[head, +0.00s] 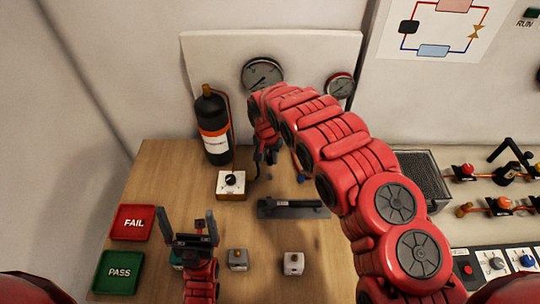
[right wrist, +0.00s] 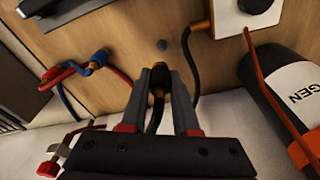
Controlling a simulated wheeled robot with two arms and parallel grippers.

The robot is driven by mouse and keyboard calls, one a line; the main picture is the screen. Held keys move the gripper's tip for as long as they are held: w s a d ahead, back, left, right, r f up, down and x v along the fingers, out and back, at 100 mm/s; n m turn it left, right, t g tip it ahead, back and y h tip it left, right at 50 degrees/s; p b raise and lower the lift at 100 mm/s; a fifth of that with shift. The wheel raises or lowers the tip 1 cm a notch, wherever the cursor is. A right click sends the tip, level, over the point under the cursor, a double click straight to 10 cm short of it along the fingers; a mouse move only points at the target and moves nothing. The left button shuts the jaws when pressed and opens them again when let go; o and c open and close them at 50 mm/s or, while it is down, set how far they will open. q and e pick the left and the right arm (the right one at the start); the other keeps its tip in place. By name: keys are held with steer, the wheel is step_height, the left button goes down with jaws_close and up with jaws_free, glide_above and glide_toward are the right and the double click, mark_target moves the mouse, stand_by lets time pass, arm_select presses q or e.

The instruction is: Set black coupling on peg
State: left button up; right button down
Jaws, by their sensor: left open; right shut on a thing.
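The black coupling (right wrist: 158,82) has a brass-coloured part and a black hose. In the right wrist view it sits between the two grey fingers of my right gripper (right wrist: 163,85), which is shut on it above the wooden table. A small dark grey peg (right wrist: 162,45) stands on the table just beyond the fingertips, apart from the coupling. In the head view my right gripper (head: 265,157) is near the back of the table, and the coupling is too small to make out clearly. My left gripper (head: 190,222) is open and empty over the front left.
A blue coupling (right wrist: 100,58) lies left of the peg. A white box with a knob (head: 231,184), a black gas bottle (head: 213,125) and a dark bar fixture (head: 293,209) stand around. FAIL (head: 132,223) and PASS (head: 118,272) trays are at left.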

steer(key=shift+w+a+f+b, duration=0.15)
steer(key=shift+f+b, duration=0.15)
steer(key=shift+f, duration=0.5)
step_height(320, 180, down, 2)
steer(key=shift+f+b, duration=0.2)
steer(key=shift+b, duration=0.3)
steer(key=shift+f, duration=0.65)
steer(key=shift+b, duration=0.6)
steer(key=shift+f, duration=0.15)
steer(key=shift+f+b, duration=0.5)
steer(key=shift+f, duration=0.05)
steer(key=shift+s+f+b, duration=0.35)
steer(key=shift+f+b, duration=0.05)
